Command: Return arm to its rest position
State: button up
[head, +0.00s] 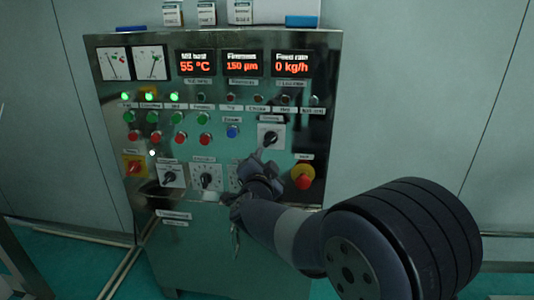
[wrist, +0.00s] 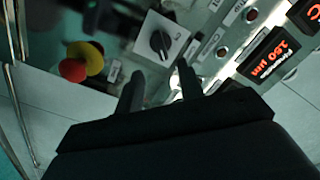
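My gripper (head: 260,158) is in front of the control cabinet (head: 110,80), just below the upper rotary switch (head: 275,130) on its white plate. In the wrist view my gripper (wrist: 161,82) shows two dark fingers apart with nothing between them. The rotary switch (wrist: 158,44) lies beyond the fingertips there, and a gap seems to separate them. My arm reaches in from the lower right of the head view and hides part of the cabinet's lower panel.
A red emergency stop button (head: 304,177) on yellow is right of my gripper; it also shows in the wrist view (wrist: 75,68). Lower rotary switches (head: 205,178) are to the left. Displays (head: 292,63) read 55 °C, 150 µm and 0 kg/h. The wall right of the cabinet is bare.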

aim_at(270, 142)
jog(key=shift+s, duration=0.9)
jog(key=shift+w, duration=0.1)
jog(key=w, duration=1)
jog(key=shift+w+d, duration=0.15)
jog(key=shift+w, duration=0.2)
jog(key=shift+s, duration=0.15)
